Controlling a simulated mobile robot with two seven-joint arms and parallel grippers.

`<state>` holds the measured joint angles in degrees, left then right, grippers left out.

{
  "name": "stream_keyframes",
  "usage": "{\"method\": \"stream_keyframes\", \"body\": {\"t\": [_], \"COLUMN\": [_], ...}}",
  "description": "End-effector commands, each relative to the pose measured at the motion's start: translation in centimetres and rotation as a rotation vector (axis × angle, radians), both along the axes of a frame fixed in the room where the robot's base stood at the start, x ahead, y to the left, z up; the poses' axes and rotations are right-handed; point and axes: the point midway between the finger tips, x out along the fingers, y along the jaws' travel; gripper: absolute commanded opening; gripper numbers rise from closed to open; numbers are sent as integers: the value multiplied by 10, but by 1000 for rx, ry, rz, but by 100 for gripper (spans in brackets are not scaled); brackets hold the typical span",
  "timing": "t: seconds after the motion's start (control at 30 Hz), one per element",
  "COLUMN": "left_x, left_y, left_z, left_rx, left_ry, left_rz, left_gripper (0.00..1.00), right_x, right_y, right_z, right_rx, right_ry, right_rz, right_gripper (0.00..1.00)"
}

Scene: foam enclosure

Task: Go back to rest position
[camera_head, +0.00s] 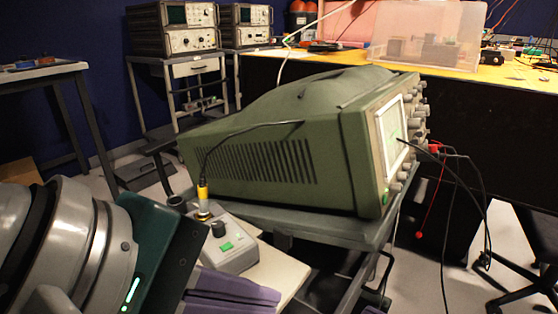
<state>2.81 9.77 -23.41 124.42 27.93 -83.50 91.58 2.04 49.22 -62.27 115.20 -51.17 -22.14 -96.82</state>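My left arm (95,250) comes in at the lower left, with large grey rounded joints and a dark teal block carrying a lit green strip. I see no fingertips on it, so I cannot tell whether my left gripper is open or shut. My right arm and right gripper are not in view. A purple piece (232,294) shows at the bottom edge beside the teal block; I cannot tell what it is or whether it touches my arm.
A green oscilloscope (275,155) stands on a grey cart (345,230) close ahead. A grey control box (230,243) with a knob sits just right of my arm. A workbench (350,66) with a clear bin (425,35) is behind. Cables hang at the right, near a chair (530,270).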

Motion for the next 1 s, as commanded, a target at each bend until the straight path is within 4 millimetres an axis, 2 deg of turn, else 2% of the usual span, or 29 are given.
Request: {"method": "stream_keyframes", "body": {"t": [0.27,0.5,0.7,0.77,0.87,0.93,1.0], "left_x": [-31,-84,-129,-125,-124,-124,-124], "left_y": [46,115,166,163,163,163,163], "left_z": [-33,-64,-74,-73,-73,-73,-73], "left_rx": [299,698,937,932,930,930,929], "left_ry": [-165,-252,-227,-236,-237,-237,-238], "left_rz": [-248,-652,-1008,-996,-995,-995,-994], "left_gripper": [0,0,0,0,0,0,0], "right_x": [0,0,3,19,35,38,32], "right_y": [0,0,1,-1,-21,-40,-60], "right_z": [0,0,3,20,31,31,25], "right_rx": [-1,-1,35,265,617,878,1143], "right_ry": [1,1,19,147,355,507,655], "right_rz": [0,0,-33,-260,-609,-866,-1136], "right_gripper": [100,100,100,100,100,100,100]}}
